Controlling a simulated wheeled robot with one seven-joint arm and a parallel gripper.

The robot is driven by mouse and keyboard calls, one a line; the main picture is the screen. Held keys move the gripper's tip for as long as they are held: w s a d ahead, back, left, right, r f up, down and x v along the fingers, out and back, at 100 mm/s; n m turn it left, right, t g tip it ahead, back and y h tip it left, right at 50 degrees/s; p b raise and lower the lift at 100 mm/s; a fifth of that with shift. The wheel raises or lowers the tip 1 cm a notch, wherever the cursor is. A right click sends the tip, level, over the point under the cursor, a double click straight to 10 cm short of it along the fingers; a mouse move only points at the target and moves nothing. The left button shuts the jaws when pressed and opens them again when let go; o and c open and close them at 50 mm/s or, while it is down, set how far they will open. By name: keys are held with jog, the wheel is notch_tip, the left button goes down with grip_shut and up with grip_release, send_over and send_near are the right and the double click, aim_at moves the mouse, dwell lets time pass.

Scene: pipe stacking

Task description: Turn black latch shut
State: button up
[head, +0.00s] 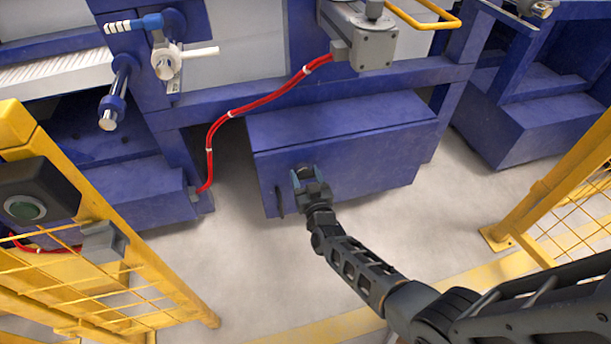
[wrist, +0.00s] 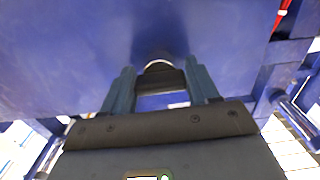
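The black latch (wrist: 160,76) sits on the front face of the blue box (head: 350,160). A pale ring shows at its base in the wrist view. In the head view, my fingers hide most of the latch. A separate dark handle (head: 280,202) is near the left edge of the face.
A red cable (head: 232,113) runs above and left of the box. Yellow fence panels (head: 90,260) stand at the left and at the right (head: 560,190). A grey motor housing (head: 365,40) is above. The grey floor before the box is clear.

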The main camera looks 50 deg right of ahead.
jog(key=o, duration=0.4)
jog(key=shift+c, duration=0.2)
jog(key=p+v, duration=0.2)
jog(key=v, duration=0.5)
jog(key=shift+s+a, duration=0.25)
jog(key=shift+s, duration=0.1)
jog(key=shift+s, duration=0.1)
jog(key=s+a+r+n+y, duration=0.25)
jog(key=s+a+r, duration=0.25)
jog(key=s, duration=0.3)
jog(key=s+a+r+n+y, duration=0.1)
jog(key=s+a+r+y, duration=0.2)
jog(key=s+a+r, duration=0.45)
jog(key=s+a+r+n+y, duration=0.2)
jog(key=s+a+r+y, duration=0.15)
jog(key=s, duration=0.55)
jog(key=s+a+r+p, duration=0.1)
jog(key=s+r+p, duration=0.2)
jog(key=r+p, duration=0.8)
jog(key=s+a+r+n+y+p, duration=0.1)
jog(key=s+r+p, duration=0.2)
jog(key=r+p, duration=0.8)
notch_tip(320, 180, up, 13)
jog(key=shift+s+a+r, duration=0.15)
jog(key=shift+s+a, duration=0.1)
jog(key=shift+a, duration=0.1)
